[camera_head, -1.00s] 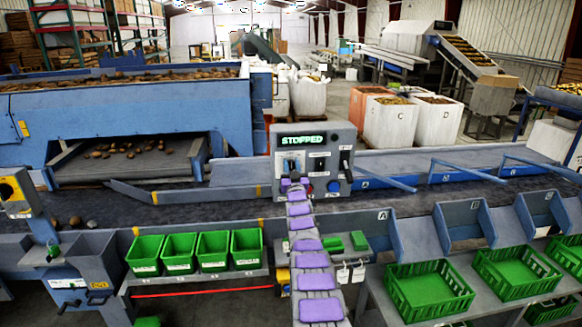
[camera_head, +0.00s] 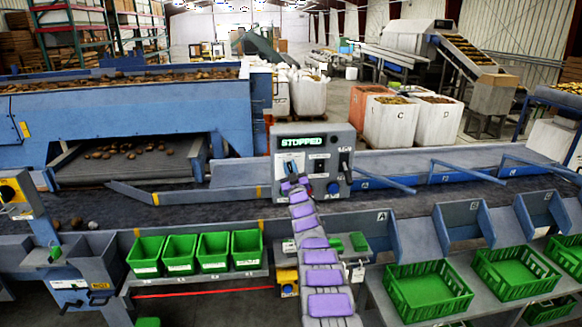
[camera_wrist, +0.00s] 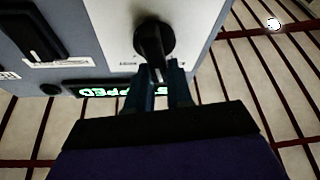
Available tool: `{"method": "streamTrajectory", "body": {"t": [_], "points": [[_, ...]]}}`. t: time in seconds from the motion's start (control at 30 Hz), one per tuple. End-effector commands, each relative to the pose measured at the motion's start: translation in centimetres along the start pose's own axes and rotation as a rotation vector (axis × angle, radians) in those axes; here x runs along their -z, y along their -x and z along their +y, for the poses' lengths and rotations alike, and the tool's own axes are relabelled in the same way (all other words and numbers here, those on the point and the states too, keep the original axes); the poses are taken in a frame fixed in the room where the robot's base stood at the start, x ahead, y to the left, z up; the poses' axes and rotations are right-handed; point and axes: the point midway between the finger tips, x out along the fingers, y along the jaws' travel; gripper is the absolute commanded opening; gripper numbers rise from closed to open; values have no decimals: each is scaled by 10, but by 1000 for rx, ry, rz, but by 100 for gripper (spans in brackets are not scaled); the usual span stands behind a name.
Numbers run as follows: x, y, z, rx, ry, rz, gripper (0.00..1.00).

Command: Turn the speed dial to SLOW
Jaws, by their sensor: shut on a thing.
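The speed dial (camera_wrist: 153,40) is a black knob on a pale plate of the control box, seen close up in the wrist view, which shows the box upside down. My gripper (camera_wrist: 160,72) has its two dark fingers shut on the knob's pointer end. In the head view my gripper (camera_head: 291,184) is at the box's left part, below the display, at the end of my purple-padded arm. The grey control box (camera_head: 330,157) has a green display (camera_head: 302,142) reading STOPPED. The dial's markings are too small or hidden to read.
A black lever (camera_head: 345,165) and a blue button (camera_head: 333,187) are to the right on the box. Green bins (camera_head: 145,254) stand left of my arm; green crates (camera_head: 428,290) sit to the right. A dark conveyor (camera_head: 400,195) runs behind.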

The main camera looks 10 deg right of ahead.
Motion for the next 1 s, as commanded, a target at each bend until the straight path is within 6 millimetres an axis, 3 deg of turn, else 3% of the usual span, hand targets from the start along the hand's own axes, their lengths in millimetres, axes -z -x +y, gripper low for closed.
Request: {"method": "streamTrajectory", "body": {"t": [0.5,1.0], "points": [[2,-1,-4,137,338,3,0],[1,0,-5,172,427,3,0]]}}
